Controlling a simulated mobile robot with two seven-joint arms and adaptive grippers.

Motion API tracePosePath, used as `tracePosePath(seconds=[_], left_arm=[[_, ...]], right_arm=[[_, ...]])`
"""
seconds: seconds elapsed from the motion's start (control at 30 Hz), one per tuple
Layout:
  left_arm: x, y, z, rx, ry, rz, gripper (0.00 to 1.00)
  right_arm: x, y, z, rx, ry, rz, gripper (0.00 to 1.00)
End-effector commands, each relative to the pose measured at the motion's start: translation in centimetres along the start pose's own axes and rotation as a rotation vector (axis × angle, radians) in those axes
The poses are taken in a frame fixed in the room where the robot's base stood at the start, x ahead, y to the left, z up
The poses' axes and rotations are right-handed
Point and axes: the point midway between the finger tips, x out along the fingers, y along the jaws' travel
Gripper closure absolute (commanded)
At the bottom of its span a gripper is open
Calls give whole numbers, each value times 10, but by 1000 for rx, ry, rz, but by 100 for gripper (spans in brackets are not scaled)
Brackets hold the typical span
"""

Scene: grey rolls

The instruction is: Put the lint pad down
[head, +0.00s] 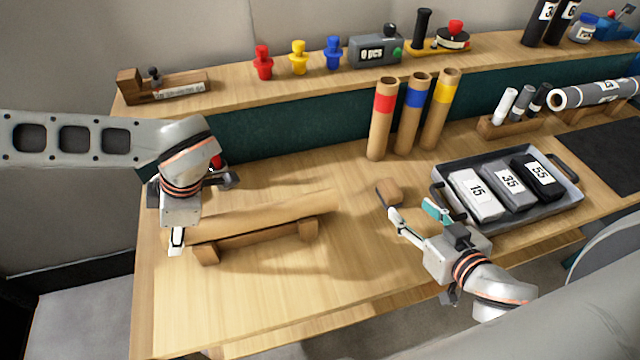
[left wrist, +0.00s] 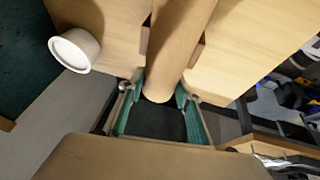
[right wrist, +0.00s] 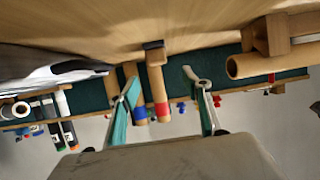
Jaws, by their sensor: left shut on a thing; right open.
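The lint pad, a small brown block with a dark face (head: 388,193), appears to sit on the table left of the tray. My right gripper (head: 414,212) is open; its left fingertip is close to the pad, and I cannot tell whether they touch. In the right wrist view the pad (right wrist: 153,45) lies beyond the spread fingertips, with nothing between them. My left gripper (head: 178,240) is shut on the end of a brown cardboard tube (head: 265,217), which lies on a wooden cradle (head: 260,238). The left wrist view shows the tube (left wrist: 175,50) between the fingers.
A grey tray (head: 440,178) holds numbered packs at right. Three upright tubes with red (head: 382,120), blue (head: 411,115) and yellow (head: 440,110) bands stand behind the pad. A marker holder (head: 492,127) is further right. The table between cradle and pad is clear.

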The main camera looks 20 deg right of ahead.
Motion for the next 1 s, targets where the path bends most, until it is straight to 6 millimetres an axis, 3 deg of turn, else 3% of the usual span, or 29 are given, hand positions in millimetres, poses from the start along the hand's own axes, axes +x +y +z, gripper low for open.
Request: tracePosePath(seconds=[0.4, 0.77, 1.0], left_arm=[[0, 0, 0, 0, 0, 0, 90], [0, 0, 0, 0, 0, 0, 90], [0, 0, 0, 0, 0, 0, 90]], right_arm=[[49, 2, -1, 1, 1, 4, 51], [72, 2, 0, 3, -1, 3, 51], [100, 6, -3, 0, 1, 4, 51]])
